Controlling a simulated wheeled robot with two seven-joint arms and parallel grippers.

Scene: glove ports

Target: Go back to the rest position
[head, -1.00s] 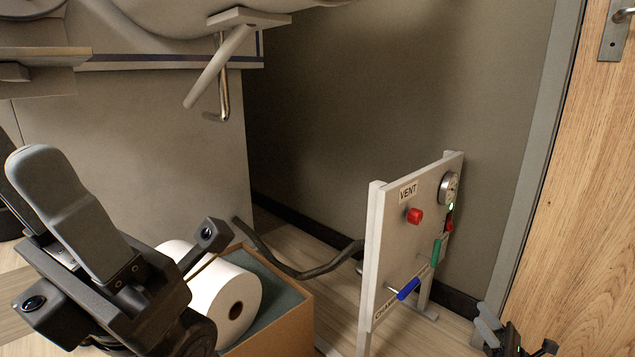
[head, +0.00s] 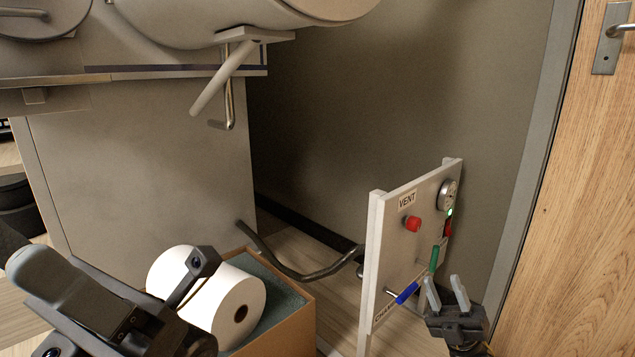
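My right gripper (head: 446,281) is at the lower right, in front of the panel's right side. Its two light grey fingers point up, with a clear gap and nothing between them. My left gripper (head: 38,268) is at the lower left, left of the paper roll. Its grey finger part shows side-on, so its opening is hidden. No held object shows there.
A white panel (head: 395,240) bears a red knob (head: 412,224), a gauge (head: 447,195), a green handle (head: 434,259) and a blue handle (head: 407,292). A box (head: 300,318) holds a white roll (head: 232,304). A wooden door (head: 575,200) stands right.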

